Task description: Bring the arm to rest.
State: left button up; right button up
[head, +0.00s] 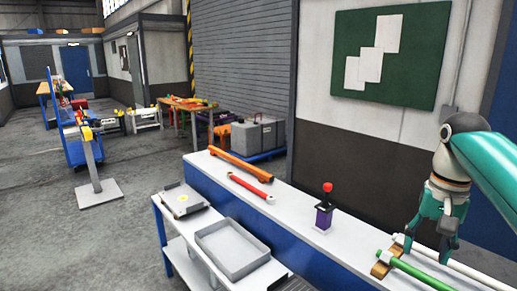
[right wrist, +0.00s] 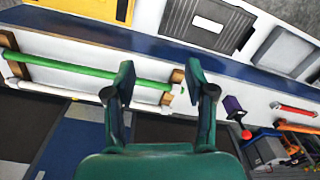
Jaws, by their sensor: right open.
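My right gripper (head: 430,248) is at the right of the head view, pointing down with its fingers apart. It is above the right end of the white counter (head: 348,248), close to a green rod (head: 425,273) and a white rod (head: 462,268) lying on wooden blocks. In the right wrist view my right gripper (right wrist: 160,72) shows two spread fingers with nothing between them. My left gripper is out of view.
On the counter stand a purple box with a red knob (head: 324,212), a red link bar (head: 251,189) and an orange bar (head: 241,166). A grey tray (head: 233,270) is on a lower shelf unit in front. A green board (head: 425,60) hangs on the wall behind.

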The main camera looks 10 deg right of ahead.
jog(key=w+a+f+n, duration=0.1)
jog(key=w+a+f, duration=0.25)
jog(key=f, duration=0.45)
jog(key=w+a+f+n, duration=0.25)
jog(key=w+f, duration=0.25)
jog(key=f, duration=0.4)
jog(key=a+f+n+y, duration=0.1)
jog(key=a+f, duration=0.3)
jog(key=f, duration=0.3)
jog(key=a+f+y, duration=0.1)
jog(key=a+f, duration=0.3)
jog(key=f, duration=0.4)
jog(key=s+a+f+y, duration=0.1)
jog(key=s+a+f, duration=0.3)
jog(key=f, duration=0.2)
jog(key=s+a+f, duration=0.3)
jog(key=s+f, duration=0.2)
jog(key=f, duration=0.2)
jog(key=s+a+f, duration=0.2)
jog(key=s, duration=0.4)
jog(key=s+a+f+n, duration=0.1)
jog(key=s+a+f, duration=0.2)
jog(key=s, duration=0.4)
jog(key=shift+y, duration=0.4)
jog(key=shift+f, duration=0.1)
